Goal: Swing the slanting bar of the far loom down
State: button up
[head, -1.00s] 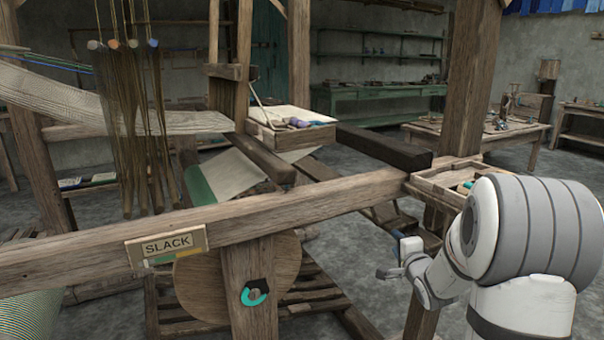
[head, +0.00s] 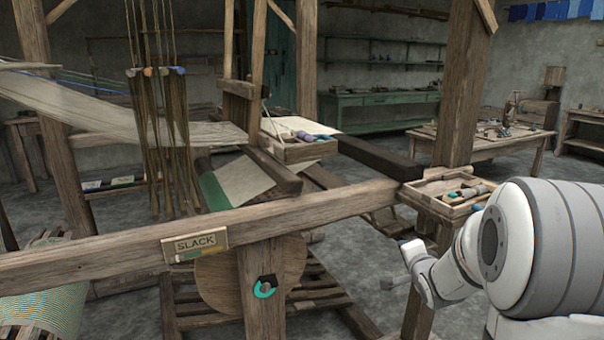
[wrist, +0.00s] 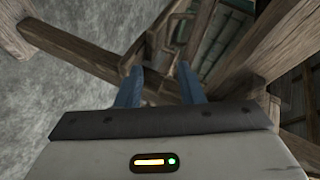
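A wooden loom (head: 110,257) fills the left and middle of the head view, with a thick front beam and a "SLACK" plate (head: 195,243) on it. A dark bar (head: 378,157) runs slantwise behind the front beam toward the right post. I cannot tell if it is the task's slanting bar; no bar is plainly marked as such.
Hanging heddle cords (head: 155,110) are at left. A worktable (head: 490,140) and green bench (head: 375,112) stand behind.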

jog(key=s+a+r+n+g+p, duration=0.3)
jog(key=s+r+n+g+p, duration=0.1)
jog(key=s+r+p, duration=0.5)
jog(key=s+a+r+n+g+p, duration=0.3)
jog(key=s+r+p, duration=0.5)
jog(key=s, duration=0.4)
jog(key=s+a+r+n+g+p, duration=0.4)
jog(key=s+r+n+p, duration=0.3)
jog(key=s+r+p, duration=0.2)
jog(key=s+a+r, duration=0.1)
jog(key=s, duration=0.1)
jog(key=shift+s+g+p, duration=0.3)
jog(key=shift+p, duration=0.05)
